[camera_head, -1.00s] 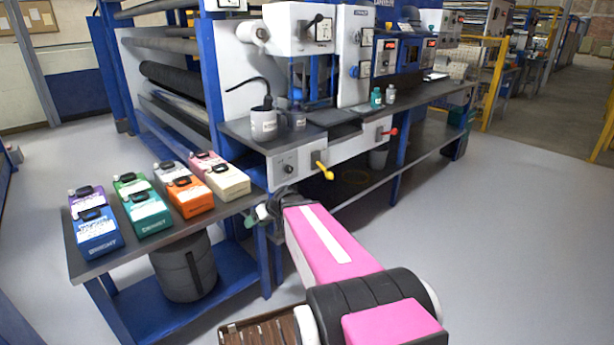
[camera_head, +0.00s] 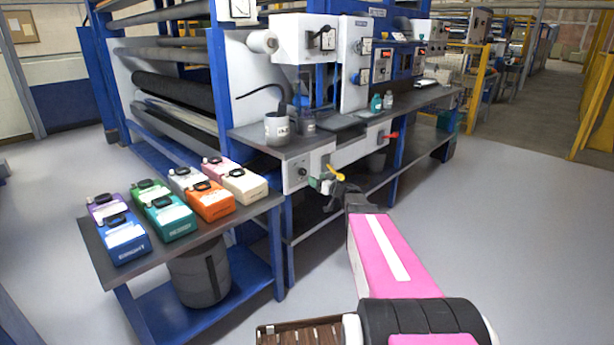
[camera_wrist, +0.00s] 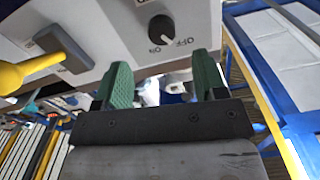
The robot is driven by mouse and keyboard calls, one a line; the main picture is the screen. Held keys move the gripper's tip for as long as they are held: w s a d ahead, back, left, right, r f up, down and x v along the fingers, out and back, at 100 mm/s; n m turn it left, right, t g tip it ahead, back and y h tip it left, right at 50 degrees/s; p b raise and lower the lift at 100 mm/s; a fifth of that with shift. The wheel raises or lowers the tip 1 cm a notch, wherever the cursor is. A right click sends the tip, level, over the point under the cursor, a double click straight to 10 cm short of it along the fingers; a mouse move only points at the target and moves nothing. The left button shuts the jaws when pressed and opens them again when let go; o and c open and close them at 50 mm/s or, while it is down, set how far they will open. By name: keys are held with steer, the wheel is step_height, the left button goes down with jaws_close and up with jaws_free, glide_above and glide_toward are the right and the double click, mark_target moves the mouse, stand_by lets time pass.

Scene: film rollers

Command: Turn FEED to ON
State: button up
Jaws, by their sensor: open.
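A round black knob (camera_wrist: 161,29) sits on a pale panel in the wrist view, with OFF and ON marked beside it. The same knob (camera_head: 302,171) shows small on the white front panel in the head view. In the head view my gripper (camera_head: 322,187) is just in front of the panel, below and right of the knob.
A yellow-handled lever (camera_head: 335,173) is close to my gripper; its yellow end (camera_wrist: 10,77) is at the left in the wrist view. A red-handled lever (camera_head: 391,135) is farther right. A side table (camera_head: 100,262) at left carries several coloured boxes. Floor at right is clear.

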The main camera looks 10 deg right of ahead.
mark_target(305, 174)
steer(key=x, duration=0.8)
steer(key=shift+a, duration=0.1)
steer(key=c, duration=0.9)
